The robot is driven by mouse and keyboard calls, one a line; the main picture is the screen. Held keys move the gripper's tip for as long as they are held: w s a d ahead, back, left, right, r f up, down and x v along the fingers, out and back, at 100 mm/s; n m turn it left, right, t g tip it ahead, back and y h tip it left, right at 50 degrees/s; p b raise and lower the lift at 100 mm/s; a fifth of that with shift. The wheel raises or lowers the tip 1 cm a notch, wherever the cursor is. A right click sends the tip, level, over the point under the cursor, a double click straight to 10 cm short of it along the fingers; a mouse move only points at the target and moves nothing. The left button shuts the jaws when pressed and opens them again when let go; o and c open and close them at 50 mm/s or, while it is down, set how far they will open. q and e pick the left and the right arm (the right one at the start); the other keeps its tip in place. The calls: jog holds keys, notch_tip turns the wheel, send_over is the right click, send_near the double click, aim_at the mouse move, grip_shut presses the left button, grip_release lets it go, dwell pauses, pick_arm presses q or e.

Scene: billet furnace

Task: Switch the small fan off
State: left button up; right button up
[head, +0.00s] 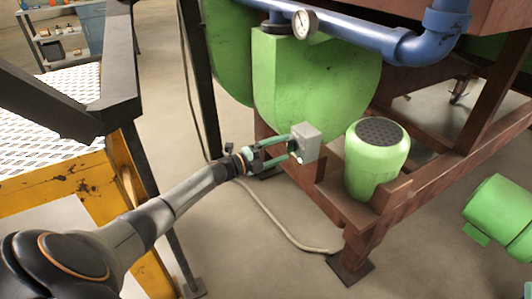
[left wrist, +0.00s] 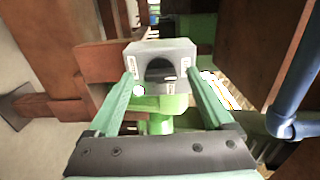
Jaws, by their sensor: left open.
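A small grey switch box (head: 308,141) is fixed to the rusty brown frame, left of a green rounded unit with a dark perforated top (head: 378,152), possibly the small fan. In the left wrist view the box (left wrist: 150,50) faces me with a dark rotary knob (left wrist: 160,71) and small white labels. My left gripper (head: 291,148) is open at the box's face. In the left wrist view its green fingers (left wrist: 161,78) stand on either side of the knob, without visibly gripping it. Whether the fingertips touch the box I cannot tell. My right gripper is not in view.
A blue pipe with a gauge (head: 305,23) runs above a large green housing (head: 310,80). A hose (head: 275,222) lies on the floor below the box. A yellow-legged platform (head: 88,180) with dark rails stands left; open floor lies in front.

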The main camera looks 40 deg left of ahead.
pick_arm(q)
jog(key=p+v, duration=0.3)
jog(key=v, duration=0.9)
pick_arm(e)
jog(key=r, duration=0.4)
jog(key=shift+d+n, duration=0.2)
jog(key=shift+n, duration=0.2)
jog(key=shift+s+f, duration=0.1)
